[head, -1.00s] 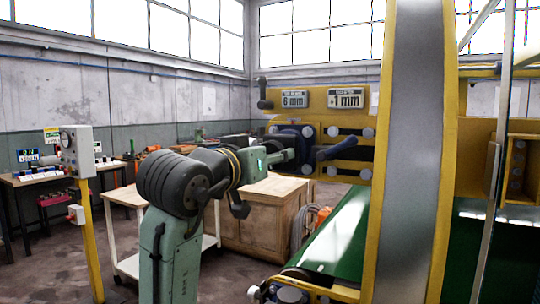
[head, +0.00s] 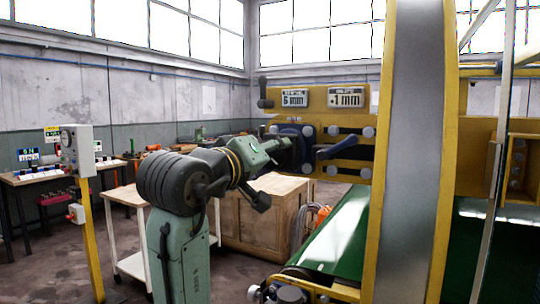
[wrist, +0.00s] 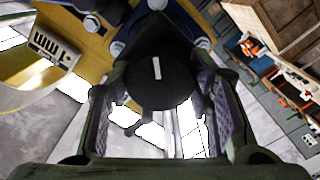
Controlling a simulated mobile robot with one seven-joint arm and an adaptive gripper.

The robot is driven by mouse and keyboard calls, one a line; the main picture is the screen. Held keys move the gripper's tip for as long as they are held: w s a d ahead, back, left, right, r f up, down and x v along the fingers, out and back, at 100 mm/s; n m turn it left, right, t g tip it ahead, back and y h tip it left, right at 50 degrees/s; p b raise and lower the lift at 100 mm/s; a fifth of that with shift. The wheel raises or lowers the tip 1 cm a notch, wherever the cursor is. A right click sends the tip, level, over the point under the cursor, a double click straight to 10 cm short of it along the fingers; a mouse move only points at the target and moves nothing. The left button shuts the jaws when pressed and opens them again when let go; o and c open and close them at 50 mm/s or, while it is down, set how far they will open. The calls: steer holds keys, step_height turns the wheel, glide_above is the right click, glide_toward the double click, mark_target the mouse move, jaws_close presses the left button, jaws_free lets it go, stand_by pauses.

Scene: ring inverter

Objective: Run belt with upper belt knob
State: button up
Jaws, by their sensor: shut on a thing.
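My gripper (head: 283,146) reaches to the yellow machine panel (head: 345,116) in the head view. In the wrist view, my gripper's (wrist: 162,98) two fingers stand on either side of a dark round knob (wrist: 160,88) with a short white mark, and they are shut on it. In the head view, my gripper hides most of this knob. A dark lever handle (head: 338,150) sticks out of the panel just right of my gripper. A green conveyor belt (head: 335,232) runs below the panel. A tall grey belt (head: 412,160) stands in a yellow frame.
Another dark handle (head: 264,92) sits at the panel's upper left corner, beside two mm displays (head: 346,97). A wooden crate (head: 262,222) and a white cart (head: 131,235) stand behind my arm. A control box (head: 77,150) on a yellow post is at left.

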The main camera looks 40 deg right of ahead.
stand_by(0.4)
steer(key=o, duration=1.2)
steer(key=v, duration=1.2)
steer(key=shift+s, duration=0.1)
steer(key=shift+a, duration=0.1)
